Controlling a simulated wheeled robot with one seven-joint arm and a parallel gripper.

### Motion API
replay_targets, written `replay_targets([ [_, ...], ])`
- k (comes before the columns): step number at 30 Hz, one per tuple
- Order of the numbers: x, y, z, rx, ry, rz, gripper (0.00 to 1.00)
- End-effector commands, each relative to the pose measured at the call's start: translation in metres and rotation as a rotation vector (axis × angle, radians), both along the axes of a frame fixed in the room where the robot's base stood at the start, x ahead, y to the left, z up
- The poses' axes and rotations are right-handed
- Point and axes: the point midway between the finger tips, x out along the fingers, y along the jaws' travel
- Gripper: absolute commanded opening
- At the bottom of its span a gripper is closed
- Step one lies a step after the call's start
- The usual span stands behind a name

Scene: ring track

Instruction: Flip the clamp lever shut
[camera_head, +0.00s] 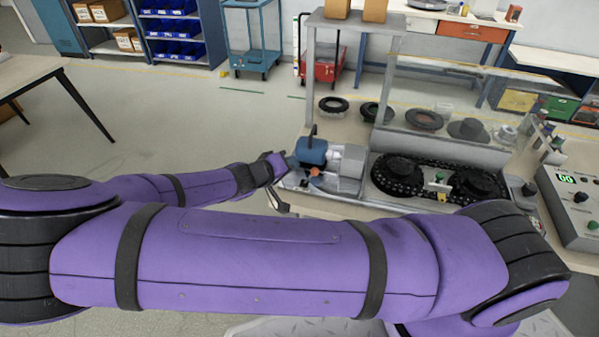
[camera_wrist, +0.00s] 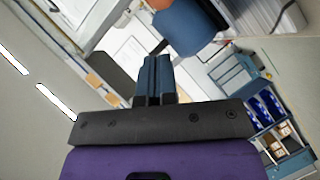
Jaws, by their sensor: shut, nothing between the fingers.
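My gripper (camera_head: 284,162) reaches to the left end of the bench machine, beside the blue motor (camera_head: 311,151). In the wrist view my gripper (camera_wrist: 156,62) is shut, its two dark fingers together with nothing between them. The blue motor also shows there just beyond the fingertips (camera_wrist: 192,27). A dark, slanting lever-like piece (camera_head: 277,200) sticks out at the bench's front left edge, below my gripper; it looks like the clamp lever, but I cannot be sure. An orange knob (camera_head: 315,171) sits in front of the motor. Whether my fingers touch anything is unclear.
A black chain track (camera_head: 398,177) lies right of the motor. A clear guard panel (camera_head: 440,105) and a grey post (camera_head: 387,80) stand behind it. A control box (camera_head: 572,205) is at the right. My purple arm hides the bench's front. The floor at left is open.

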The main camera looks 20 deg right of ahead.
Motion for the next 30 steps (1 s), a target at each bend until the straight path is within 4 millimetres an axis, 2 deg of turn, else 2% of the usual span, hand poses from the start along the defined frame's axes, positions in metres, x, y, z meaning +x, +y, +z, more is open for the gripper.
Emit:
replay_targets([
  [1,-0.006,0.012,0.004,0.004,0.001,0.006,0.0],
  [6,-0.02,0.041,0.016,0.004,0.001,0.006,0.0],
  [12,-0.032,0.065,0.026,0.002,0.001,0.004,0.0],
  [18,-0.037,0.075,0.03,0.001,0.002,0.002,0.0],
  [30,-0.038,0.075,0.03,0.0,0.001,0.002,0.0],
])
